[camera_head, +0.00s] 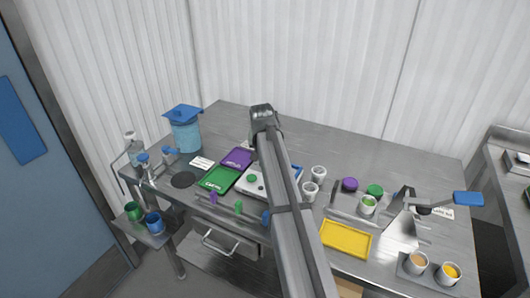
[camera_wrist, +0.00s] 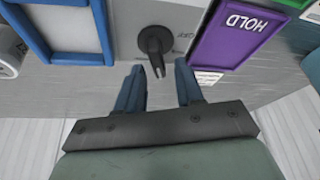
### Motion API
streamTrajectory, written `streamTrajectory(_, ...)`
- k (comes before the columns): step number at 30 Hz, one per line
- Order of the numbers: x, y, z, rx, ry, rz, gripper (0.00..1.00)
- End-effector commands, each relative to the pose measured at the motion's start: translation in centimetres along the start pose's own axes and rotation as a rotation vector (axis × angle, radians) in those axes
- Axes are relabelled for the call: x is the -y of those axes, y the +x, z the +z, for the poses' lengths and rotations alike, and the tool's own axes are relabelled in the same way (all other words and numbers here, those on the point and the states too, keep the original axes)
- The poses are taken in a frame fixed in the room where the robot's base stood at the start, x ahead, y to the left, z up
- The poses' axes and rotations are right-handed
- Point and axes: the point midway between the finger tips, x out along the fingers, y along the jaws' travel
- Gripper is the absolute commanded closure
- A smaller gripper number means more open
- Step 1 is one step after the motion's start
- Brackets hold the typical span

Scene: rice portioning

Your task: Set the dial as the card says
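In the wrist view, a black dial knob (camera_wrist: 155,42) stands on a pale grey panel (camera_wrist: 125,14), with small printing to its right. A small white card with print (camera_wrist: 208,77) lies beside the panel, too small to read. In the head view, a white card (camera_head: 202,162) lies left of the purple mat. My arm hides the knob there.
A purple mat marked HOLD (camera_wrist: 238,32) lies right of the panel. A blue-framed white plate (camera_wrist: 66,28) is on the left. White cups (camera_head: 311,190), a yellow tray (camera_head: 346,238) and a blue-lidded container (camera_head: 186,134) stand on the steel table. The table's back is clear.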

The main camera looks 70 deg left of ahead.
Motion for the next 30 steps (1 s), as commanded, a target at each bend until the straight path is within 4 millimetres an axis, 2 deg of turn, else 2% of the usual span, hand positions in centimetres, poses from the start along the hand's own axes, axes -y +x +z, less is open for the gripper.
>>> streamTrajectory(8, 0.0, -0.1, 0.0, -0.001, 0.000, 0.000, 0.61)
streamTrajectory(13, 0.0, -1.3, 0.0, -0.002, 0.000, 0.000, 0.61)
streamTrajectory(30, 0.0, -11.4, 0.0, -0.002, 0.000, 0.000, 0.61)
